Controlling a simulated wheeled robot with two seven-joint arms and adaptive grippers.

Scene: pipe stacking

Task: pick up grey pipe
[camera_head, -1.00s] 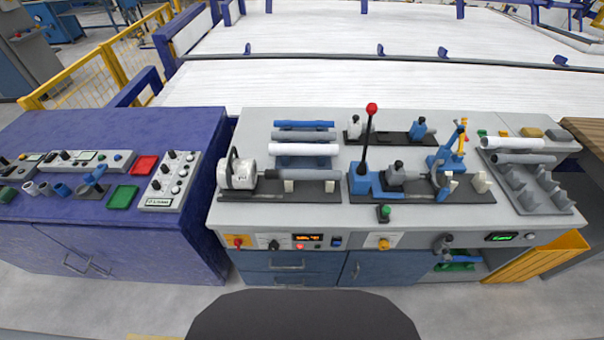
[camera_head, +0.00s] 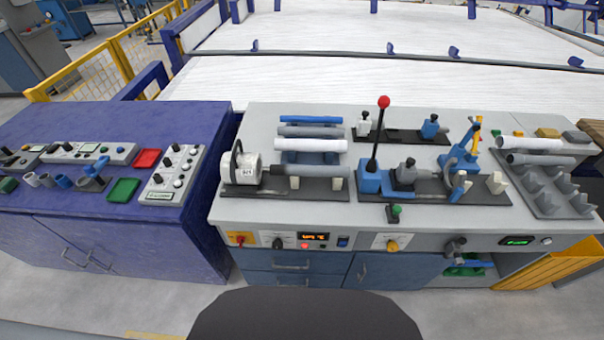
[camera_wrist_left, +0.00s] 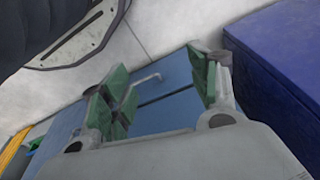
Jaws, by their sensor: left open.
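A grey pipe (camera_head: 325,168) lies along the near side of the bench, its left end at the white round clamp (camera_head: 244,166). A darker grey pipe (camera_head: 308,132) lies in the middle rack between a blue pipe (camera_head: 310,119) and a white pipe (camera_head: 322,145). Another grey pipe (camera_head: 540,159) lies on the right rack. My left gripper (camera_wrist_left: 164,84) shows only in the left wrist view, open and empty, its green pads apart above blue drawer fronts (camera_wrist_left: 165,105). No gripper shows in the head view.
The grey bench (camera_head: 225,210) holds a red-knobbed lever (camera_head: 384,102) and a blue clamp (camera_head: 458,150). A purple table (camera_head: 60,210) with control boxes stands at left. A yellow bin (camera_head: 560,262) juts out at the lower right. Floor is clear in front of the purple table.

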